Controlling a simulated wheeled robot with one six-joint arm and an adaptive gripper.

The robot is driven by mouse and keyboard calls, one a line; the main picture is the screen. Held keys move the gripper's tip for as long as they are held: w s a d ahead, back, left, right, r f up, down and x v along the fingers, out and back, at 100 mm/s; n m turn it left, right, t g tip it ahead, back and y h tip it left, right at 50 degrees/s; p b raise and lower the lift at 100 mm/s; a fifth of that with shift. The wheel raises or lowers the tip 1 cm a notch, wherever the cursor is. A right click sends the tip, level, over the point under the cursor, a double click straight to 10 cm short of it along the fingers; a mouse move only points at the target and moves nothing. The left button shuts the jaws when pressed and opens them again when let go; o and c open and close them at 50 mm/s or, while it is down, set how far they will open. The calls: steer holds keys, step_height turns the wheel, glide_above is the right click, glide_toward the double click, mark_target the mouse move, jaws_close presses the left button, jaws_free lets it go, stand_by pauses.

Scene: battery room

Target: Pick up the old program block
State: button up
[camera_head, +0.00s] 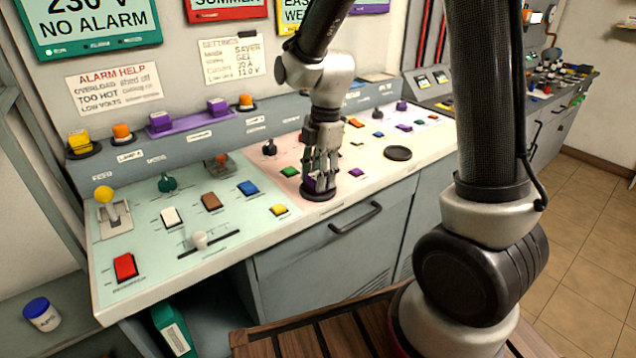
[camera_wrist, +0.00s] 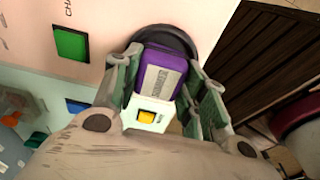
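A purple block (camera_wrist: 160,72) with a grey label and a white face with a yellow square (camera_wrist: 146,117) stands at a round black socket (camera_wrist: 178,36) on the console; I take it for the old program block. In the head view the purple block (camera_head: 313,186) is mostly hidden by my fingers. My gripper (camera_head: 321,178) points down over the socket (camera_head: 318,195). In the wrist view the fingers of my gripper (camera_wrist: 166,66) are on either side of the block, very near its sides. Whether both pads press on it is not clear.
Around the socket are a green button (camera_head: 289,199), a purple button (camera_head: 328,172) and a yellow button (camera_head: 279,209). An empty-looking round black disc (camera_head: 397,153) lies to the right. A handle (camera_head: 355,216) juts from the console front. A white-knobbed lever (camera_head: 199,239) stands left.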

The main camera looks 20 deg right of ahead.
steer(key=shift+c, duration=1.2)
